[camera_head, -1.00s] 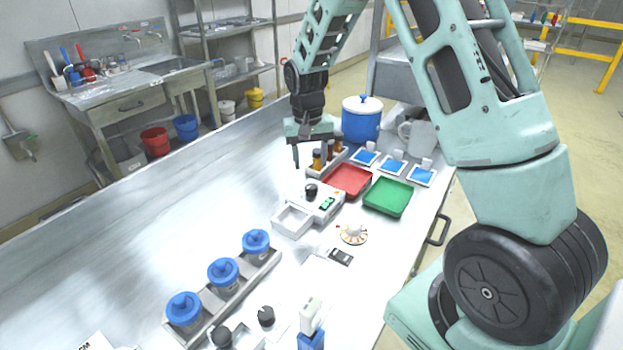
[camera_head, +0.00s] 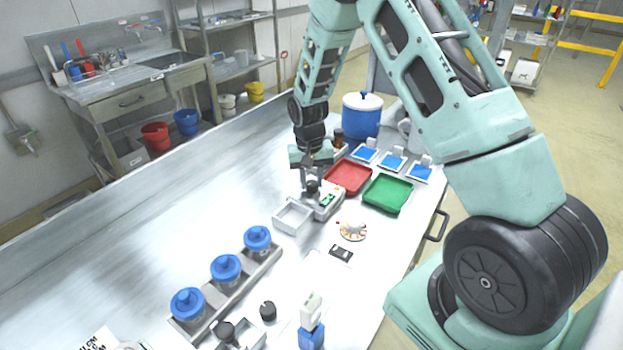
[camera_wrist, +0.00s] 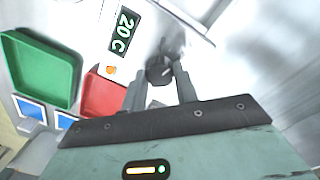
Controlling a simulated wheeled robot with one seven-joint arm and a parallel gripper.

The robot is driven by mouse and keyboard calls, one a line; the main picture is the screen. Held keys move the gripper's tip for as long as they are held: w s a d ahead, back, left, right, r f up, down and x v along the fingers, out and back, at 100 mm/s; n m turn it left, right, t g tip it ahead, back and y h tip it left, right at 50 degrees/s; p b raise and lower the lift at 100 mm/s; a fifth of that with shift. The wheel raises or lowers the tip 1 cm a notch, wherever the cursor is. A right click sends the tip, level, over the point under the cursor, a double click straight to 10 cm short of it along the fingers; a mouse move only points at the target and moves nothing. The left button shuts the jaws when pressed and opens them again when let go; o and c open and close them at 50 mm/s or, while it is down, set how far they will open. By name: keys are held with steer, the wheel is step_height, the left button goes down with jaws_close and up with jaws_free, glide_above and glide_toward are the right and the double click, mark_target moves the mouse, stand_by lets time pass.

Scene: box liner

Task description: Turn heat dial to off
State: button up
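A small white device (camera_head: 326,209) with a green-lit display stands left of the red tray. Its display (camera_wrist: 124,31) reads 20 C in the wrist view. A black knob (camera_head: 312,186) is on the device; in the wrist view the black knob (camera_wrist: 159,71) has a pale line on its face. My gripper (camera_head: 311,182) points down over the device. In the wrist view its two fingers (camera_wrist: 160,78) stand apart with the knob between their tips. Whether they touch it is hard to tell.
Beside the device are a white open box (camera_head: 292,216), a red tray (camera_head: 348,178) and a green tray (camera_head: 387,194). A round white dial-like piece with orange marks (camera_head: 352,231) lies in front. Blue-lidded jars (camera_head: 225,268) stand in a rack. The left bench surface is clear.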

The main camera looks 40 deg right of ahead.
steer(key=shift+n, duration=0.4)
steer(key=n+b, duration=0.1)
steer(key=n, duration=0.2)
steer(key=shift+n, duration=2.3)
steer(key=o, duration=1)
steer(key=shift+c, duration=0.2)
steer(key=shift+r, duration=0.1)
